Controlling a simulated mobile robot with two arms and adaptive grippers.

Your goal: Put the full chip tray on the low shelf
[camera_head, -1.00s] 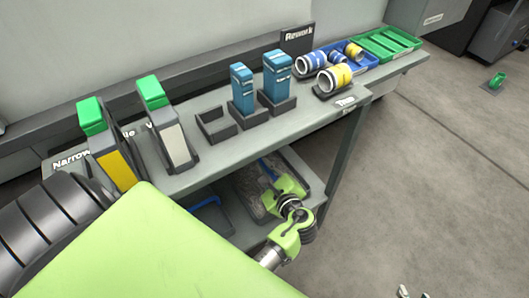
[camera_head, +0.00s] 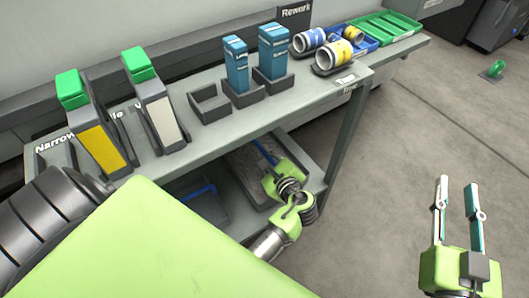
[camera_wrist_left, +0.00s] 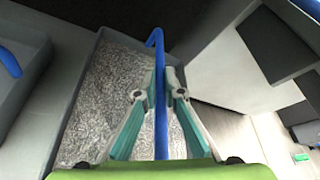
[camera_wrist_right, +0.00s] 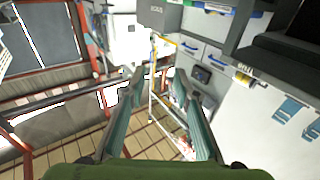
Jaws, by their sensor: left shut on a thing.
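The full chip tray (camera_wrist_left: 110,65) is grey and filled with silvery chips, with a blue handle (camera_wrist_left: 157,42) across it. In the head view the tray (camera_head: 240,160) is under the bench top, at the low shelf (camera_head: 312,178); I cannot tell whether it rests fully on it. My left gripper (camera_head: 267,176) is shut on the handle, its fingers on either side of it in the left wrist view (camera_wrist_left: 162,84). My left forearm hides part of the tray. My right gripper (camera_head: 457,190) is open and empty over the floor at the right.
A second tray (camera_wrist_left: 38,72) with a blue handle stands left of the full one and looks empty. The bench top (camera_head: 215,135) carries blue boxes (camera_head: 272,52), green-topped dispensers (camera_head: 150,95), rolls (camera_head: 333,55) and green bins (camera_head: 385,27). The floor at the right is mostly clear.

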